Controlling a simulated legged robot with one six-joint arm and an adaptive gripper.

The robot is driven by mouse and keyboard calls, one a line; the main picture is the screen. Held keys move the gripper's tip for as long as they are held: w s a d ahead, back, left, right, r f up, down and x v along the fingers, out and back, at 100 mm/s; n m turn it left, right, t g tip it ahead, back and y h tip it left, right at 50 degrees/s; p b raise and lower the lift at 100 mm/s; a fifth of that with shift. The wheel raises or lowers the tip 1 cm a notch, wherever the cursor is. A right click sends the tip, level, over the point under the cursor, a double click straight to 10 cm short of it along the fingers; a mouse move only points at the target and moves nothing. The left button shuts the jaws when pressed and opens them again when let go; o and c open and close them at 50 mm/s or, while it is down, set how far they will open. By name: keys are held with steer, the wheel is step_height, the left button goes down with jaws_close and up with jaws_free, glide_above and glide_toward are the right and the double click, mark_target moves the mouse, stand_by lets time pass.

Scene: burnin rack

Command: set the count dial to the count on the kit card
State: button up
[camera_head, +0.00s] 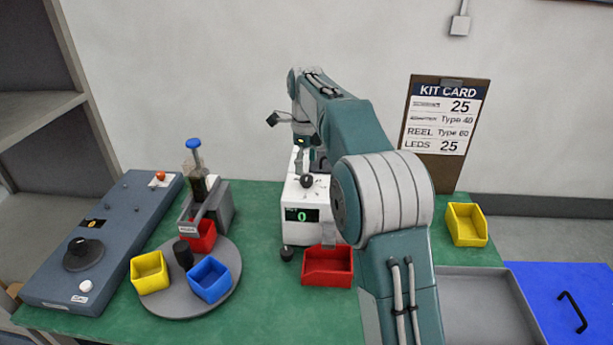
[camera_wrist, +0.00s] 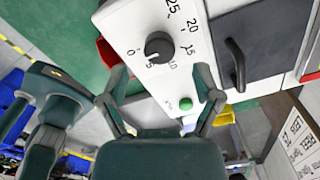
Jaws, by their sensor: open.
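In the wrist view the count dial (camera_wrist: 159,47) is a black round knob on a white panel, ringed by numbers from 0 up to 25. Its pointer direction is too small to read surely. My gripper (camera_wrist: 163,84) is open, its fingers spread on either side below the dial, holding nothing. In the head view my gripper (camera_head: 290,128) is above the back of the white machine (camera_head: 296,228), whose display shows a green 0.
A green button (camera_wrist: 187,103) and black handle (camera_wrist: 235,65) are near the dial. A red bin (camera_head: 328,266) stands before the machine. A turntable (camera_head: 172,306) with coloured bins and a blue-grey console (camera_head: 60,272) are left. A yellow bin (camera_head: 466,224) and grey tray (camera_head: 486,300) are right.

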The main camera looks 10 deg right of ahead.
mark_target(306, 177)
steer(key=shift+f, duration=2)
jaws_close()
